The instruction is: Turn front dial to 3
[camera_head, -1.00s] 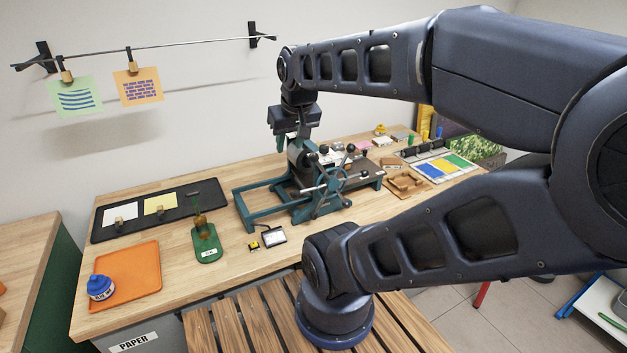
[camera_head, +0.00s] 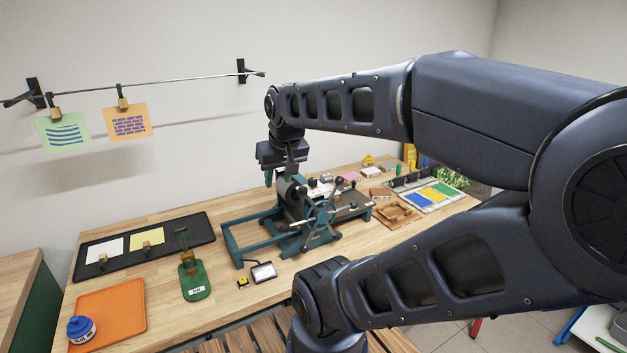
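A teal and dark metal press (camera_head: 300,215) with a spoked handwheel (camera_head: 318,216) stands in the middle of the wooden workbench. My gripper (camera_head: 280,178) points down just above, or in front of, the upper left part of the press. Its fingertips are small and overlap the press in the picture, so I cannot tell whether they touch it or are open. I cannot make out any numbered dial or its setting at this size.
A green stand (camera_head: 195,281) and a small screen (camera_head: 263,272) lie before the press. A dark tray (camera_head: 185,234) lies behind. Bare bench (camera_head: 195,324) shows at front.

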